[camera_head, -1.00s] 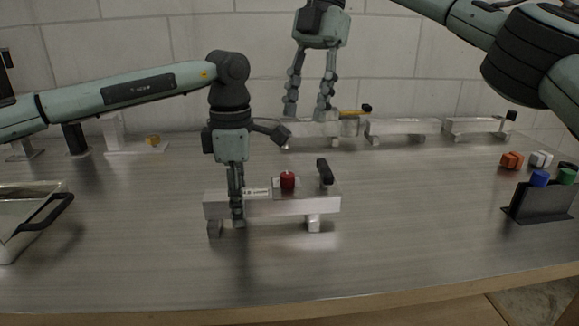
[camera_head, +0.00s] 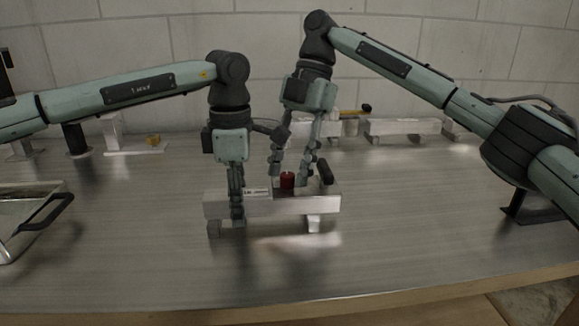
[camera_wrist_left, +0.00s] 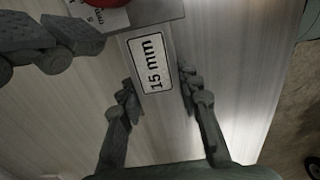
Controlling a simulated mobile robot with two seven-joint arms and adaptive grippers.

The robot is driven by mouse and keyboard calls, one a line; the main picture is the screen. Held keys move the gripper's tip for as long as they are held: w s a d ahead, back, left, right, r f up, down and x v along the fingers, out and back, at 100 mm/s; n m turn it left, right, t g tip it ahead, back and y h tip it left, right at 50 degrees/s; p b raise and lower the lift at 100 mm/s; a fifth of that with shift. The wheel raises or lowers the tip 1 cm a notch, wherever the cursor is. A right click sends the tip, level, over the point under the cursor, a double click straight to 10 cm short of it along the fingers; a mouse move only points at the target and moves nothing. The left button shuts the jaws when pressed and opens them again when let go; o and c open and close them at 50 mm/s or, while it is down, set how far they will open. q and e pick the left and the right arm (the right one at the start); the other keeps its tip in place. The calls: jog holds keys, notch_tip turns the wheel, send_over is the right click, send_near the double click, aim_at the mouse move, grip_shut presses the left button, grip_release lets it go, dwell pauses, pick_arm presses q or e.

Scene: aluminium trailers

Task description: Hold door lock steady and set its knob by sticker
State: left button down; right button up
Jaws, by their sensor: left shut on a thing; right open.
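The door lock (camera_head: 262,207) is a silver bar-shaped block on short feet in the middle of the table. A red knob (camera_head: 287,181) stands on its top, with a black lever (camera_head: 324,171) to the right. A white sticker reading "15 mm" (camera_wrist_left: 154,62) lies on the lock's left part in the left wrist view. My left gripper (camera_head: 237,212) is shut on the lock's left part, its fingers on both sides of the sticker (camera_wrist_left: 160,84). My right gripper (camera_head: 290,176) is open from above, its fingers either side of the knob. I cannot tell whether they touch it.
Similar silver blocks stand along the back, one (camera_head: 400,128) behind to the right. A metal tray with a black handle (camera_head: 45,212) stands at the left edge. My right arm covers much of the right side. The table front (camera_head: 300,275) is clear.

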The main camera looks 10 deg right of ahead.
jog(key=shift+f, duration=0.15)
jog(key=shift+c, duration=0.3)
grip_shut()
jog(key=shift+s+m, duration=0.1)
jog(key=shift+m, duration=0.3)
jog(key=m+t+y, duration=0.1)
jog(key=m, duration=0.2)
jog(key=shift+s+m, duration=0.1)
jog(key=shift+m, duration=0.2)
jog(key=shift+s+m+t, duration=0.1)
jog(key=shift+m+t, duration=1)
jog(key=shift+m, duration=1.1)
